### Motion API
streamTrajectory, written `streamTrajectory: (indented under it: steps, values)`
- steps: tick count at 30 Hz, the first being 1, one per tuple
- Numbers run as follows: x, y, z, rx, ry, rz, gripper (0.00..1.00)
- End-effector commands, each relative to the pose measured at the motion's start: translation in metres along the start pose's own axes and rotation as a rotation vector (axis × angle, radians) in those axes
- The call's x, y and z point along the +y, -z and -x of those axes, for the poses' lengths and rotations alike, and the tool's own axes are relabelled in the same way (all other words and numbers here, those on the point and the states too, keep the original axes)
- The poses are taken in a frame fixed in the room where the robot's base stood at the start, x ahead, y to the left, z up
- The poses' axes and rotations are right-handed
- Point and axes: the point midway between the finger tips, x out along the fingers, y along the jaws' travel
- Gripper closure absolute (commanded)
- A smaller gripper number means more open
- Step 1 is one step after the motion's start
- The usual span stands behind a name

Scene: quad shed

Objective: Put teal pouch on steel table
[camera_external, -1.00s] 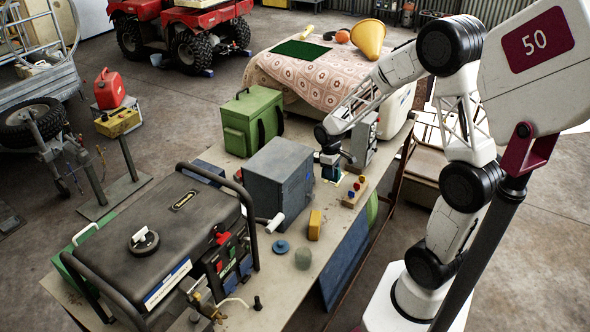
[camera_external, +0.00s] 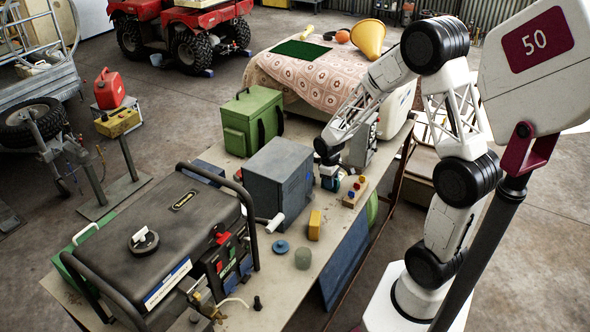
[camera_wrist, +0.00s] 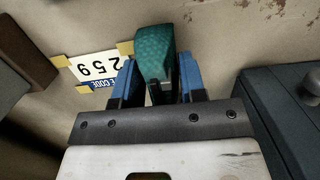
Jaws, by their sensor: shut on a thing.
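The teal pouch (camera_wrist: 155,55) is between the two blue fingers of my gripper (camera_wrist: 154,80) in the wrist view; the gripper is shut on it. In the external view my gripper (camera_external: 330,180) points down over the long worn, light-topped table (camera_external: 280,288), between the grey metal box and the small button block. The pouch is mostly hidden there by the gripper. I cannot tell whether its underside touches the tabletop. No other table is clearly recognisable as steel.
The grey box (camera_external: 275,180) stands close left of the gripper, and the button block (camera_external: 355,192) close right. A printed label (camera_wrist: 96,70) lies beneath in the wrist view. A yellow block (camera_external: 314,225), green case (camera_external: 250,122) and generator (camera_external: 160,235) share the table.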

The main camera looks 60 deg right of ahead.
Motion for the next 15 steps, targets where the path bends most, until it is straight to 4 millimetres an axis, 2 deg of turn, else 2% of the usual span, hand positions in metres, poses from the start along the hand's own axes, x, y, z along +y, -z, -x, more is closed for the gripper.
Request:
streamTrajectory:
  steps: [13,14,15]
  values:
    - [0.0,0.0006,-0.0037,0.0,0.0,0.0,0.9]
    - [0.0001,0.0006,-0.0034,0.001,0.0,0.0,0.57]
    - [0.0001,0.0005,-0.0033,0.001,0.0,0.0,0.51]
